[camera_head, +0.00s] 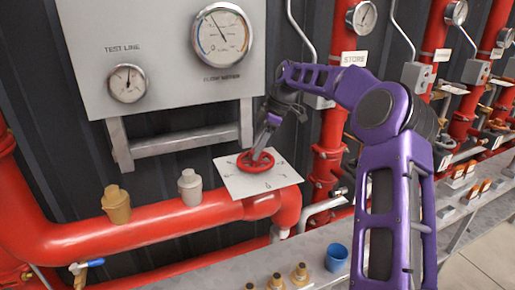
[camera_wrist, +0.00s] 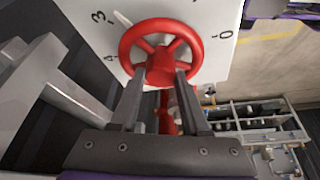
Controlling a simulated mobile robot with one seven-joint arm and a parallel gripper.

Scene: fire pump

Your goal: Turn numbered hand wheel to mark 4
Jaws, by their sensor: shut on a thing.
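The red hand wheel (camera_head: 247,166) sits on a white numbered plate (camera_head: 285,178) above the red pipe. In the wrist view the wheel (camera_wrist: 196,50) has several spokes, and the plate (camera_wrist: 218,22) shows the marks 3, 4 and 0. A pale pointer (camera_wrist: 122,18) sticks out past the rim close to the 3, with the 4 further down on the left. My gripper (camera_head: 262,154) reaches the wheel from above.
A grey gauge panel (camera_head: 160,50) with a test-line gauge (camera_head: 127,83) and a flow meter (camera_head: 222,38) stands behind the wheel. A brass fitting (camera_head: 116,205) and a grey fitting (camera_head: 190,187) stand on the pipe. A blue cup (camera_head: 336,257) is on the bench in front.

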